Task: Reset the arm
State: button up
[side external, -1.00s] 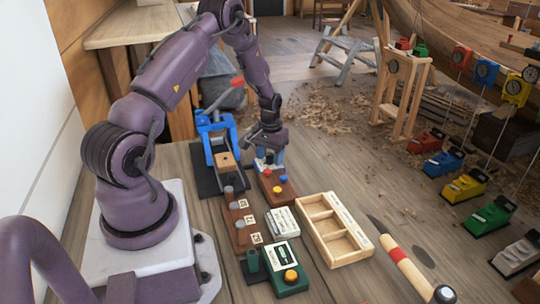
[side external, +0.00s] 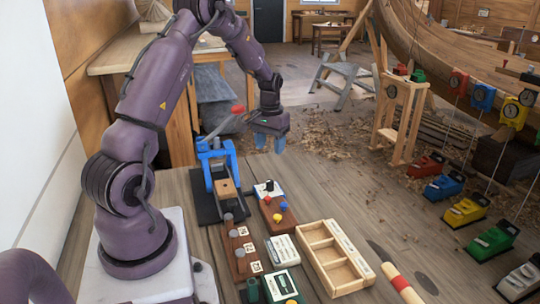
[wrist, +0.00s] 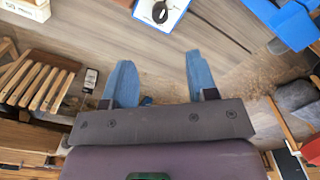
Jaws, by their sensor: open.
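My gripper (side external: 266,142) is raised above the far end of the workbench (side external: 330,205) in the side external view. Its two blue fingers are apart with nothing between them. In the wrist view my gripper (wrist: 166,82) also shows its blue fingers spread wide and empty. A white box with a black knob (side external: 268,189) stands on the bench below and nearer the camera than the gripper; it also shows at the top of the wrist view (wrist: 162,13). The gripper is clear of it.
A blue press with a red-tipped lever (side external: 217,165) stands left of the gripper. A brown block with coloured buttons (side external: 277,213), a wooden tray (side external: 329,285), a green device (side external: 283,284) and a hammer (side external: 399,282) lie nearer. Open air surrounds the gripper.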

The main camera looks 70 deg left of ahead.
jog(key=shift+r, duration=0.1)
jog(key=s+d+r+m+t, duration=0.2)
jog(key=s+d+r, duration=0.2)
jog(key=d, duration=0.5)
jog(key=s+d+r+m+t, duration=0.1)
jog(key=s+d+r+m, duration=0.2)
jog(key=d+r, duration=0.6)
jog(key=s+d+r+m+t, duration=0.2)
jog(key=s+d+r, duration=0.4)
jog(key=d, duration=0.5)
jog(key=shift+s+d+r+m+t, duration=0.15)
jog(key=shift+d+r+m+t, duration=0.15)
jog(key=shift+m, duration=0.1)
